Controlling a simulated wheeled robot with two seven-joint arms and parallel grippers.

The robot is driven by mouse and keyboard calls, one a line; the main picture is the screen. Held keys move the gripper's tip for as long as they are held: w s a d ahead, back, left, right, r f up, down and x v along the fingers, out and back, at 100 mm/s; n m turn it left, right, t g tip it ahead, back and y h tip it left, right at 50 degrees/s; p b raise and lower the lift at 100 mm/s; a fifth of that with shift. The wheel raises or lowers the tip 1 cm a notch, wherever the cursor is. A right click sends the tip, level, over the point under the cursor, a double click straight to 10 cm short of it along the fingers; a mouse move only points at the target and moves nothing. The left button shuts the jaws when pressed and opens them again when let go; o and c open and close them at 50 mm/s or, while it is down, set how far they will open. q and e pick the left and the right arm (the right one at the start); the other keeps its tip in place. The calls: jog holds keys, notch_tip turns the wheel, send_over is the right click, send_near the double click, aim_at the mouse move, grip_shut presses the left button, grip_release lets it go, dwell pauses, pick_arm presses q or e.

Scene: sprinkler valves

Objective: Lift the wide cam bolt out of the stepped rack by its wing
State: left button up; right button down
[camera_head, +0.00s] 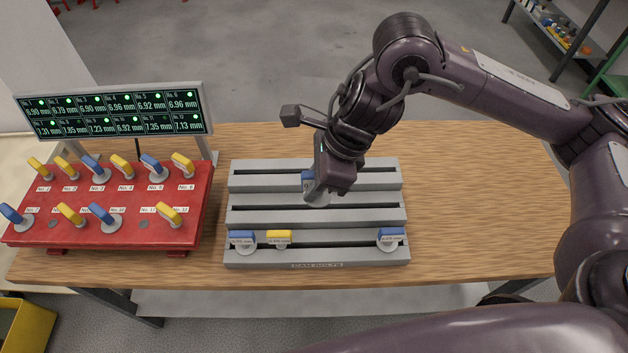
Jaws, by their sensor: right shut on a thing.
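A grey stepped rack (245,215) with three dark slots stands on the table. My right gripper (317,187) reaches down over the middle of the rack. It is shut on a cam bolt with a blue wing (308,181) and a wide grey disc, partly hidden by the jaw. I cannot tell whether its shank is still in a slot. In the front row of the rack are a blue-winged bolt (242,239) at left, a small yellow-winged bolt (279,238) beside it and another blue-winged bolt (391,237) at right. My left gripper is not in view.
A red panel (115,205) with several yellow and blue valves stands left of the rack. A display board (115,112) with green readings stands behind it. The wooden table (475,220) is clear right of the rack. A yellow bin (25,328) is at lower left.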

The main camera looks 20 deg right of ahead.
aim_at(308, 174)
jog(key=shift+r+p, duration=1.85)
jog(key=shift+r, duration=0.5)
jog(key=shift+a+f, duration=0.1)
